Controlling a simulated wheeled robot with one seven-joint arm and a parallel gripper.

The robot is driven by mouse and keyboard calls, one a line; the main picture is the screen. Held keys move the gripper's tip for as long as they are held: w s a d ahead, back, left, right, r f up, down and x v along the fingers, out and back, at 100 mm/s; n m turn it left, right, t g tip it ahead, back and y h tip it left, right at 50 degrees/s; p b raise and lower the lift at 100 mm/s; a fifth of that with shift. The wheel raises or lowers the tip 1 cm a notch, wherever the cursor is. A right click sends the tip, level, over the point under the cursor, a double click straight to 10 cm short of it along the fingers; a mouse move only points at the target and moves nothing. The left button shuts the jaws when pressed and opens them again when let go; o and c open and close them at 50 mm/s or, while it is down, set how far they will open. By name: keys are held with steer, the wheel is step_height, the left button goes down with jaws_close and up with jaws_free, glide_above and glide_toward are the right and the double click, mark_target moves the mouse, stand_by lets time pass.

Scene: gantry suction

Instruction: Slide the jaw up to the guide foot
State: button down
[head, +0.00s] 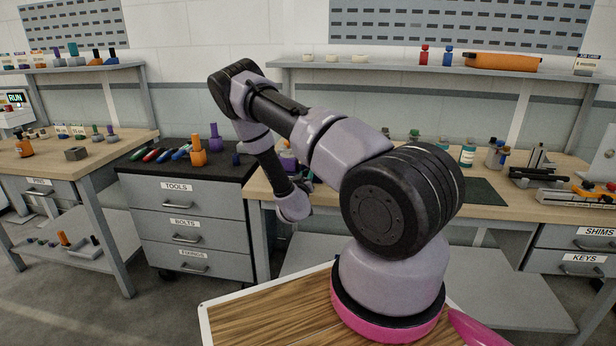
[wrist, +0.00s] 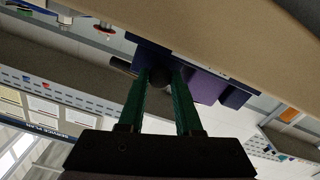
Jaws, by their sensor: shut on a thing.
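In the wrist view my gripper (wrist: 162,78) has two green fingers shut on a small dark rounded knob (wrist: 159,75). The knob is beside a dark blue body (wrist: 150,52) and a purple block (wrist: 203,86), near the edge of a tan worktop. I cannot tell for sure which part is the jaw and which the guide foot, nor the gap between them. In the head view a purple piece (head: 288,160) shows at the left end of the wooden bench, partly behind my arm. My gripper is mostly hidden there.
The wooden bench (head: 484,188) carries bottles, a dark green mat (head: 474,190) and black and orange fixtures at the right. A dark-topped drawer cabinet (head: 185,215) with pens and orange pieces stands left of my gripper. Another bench (head: 70,155) is farther left.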

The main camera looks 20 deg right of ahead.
steer(key=shift+w+a, duration=0.3)
steer(key=shift+a, duration=0.2)
steer(key=shift+w+a, duration=0.3)
steer(key=shift+a, duration=0.2)
steer(key=c, duration=0.6)
jaws_free()
steer(key=shift+d, duration=0.1)
steer(key=shift+s, duration=0.1)
steer(key=v, duration=1)
steer(key=shift+s+a, duration=0.25)
steer(key=shift+a, duration=0.05)
